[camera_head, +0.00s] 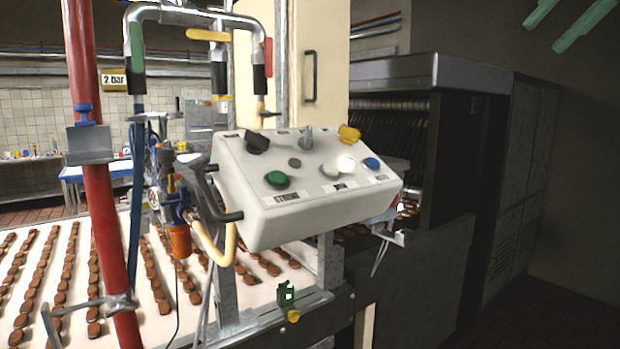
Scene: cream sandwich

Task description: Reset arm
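My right gripper (541,36) shows at the top right corner, as two green fingers coming in from the upper edge. The fingers are apart with nothing between them, and the rest of that arm is out of the picture. The gripper is in front of the dark wall, well away from the control box. My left gripper is not in view.
A white control box (300,215) with knobs and buttons stands mid-view. A red pipe (100,200) rises at the left. Rows of brown biscuits lie on a pale conveyor (75,255). A dark machine (455,150) stands right of the box. The floor at lower right looks clear.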

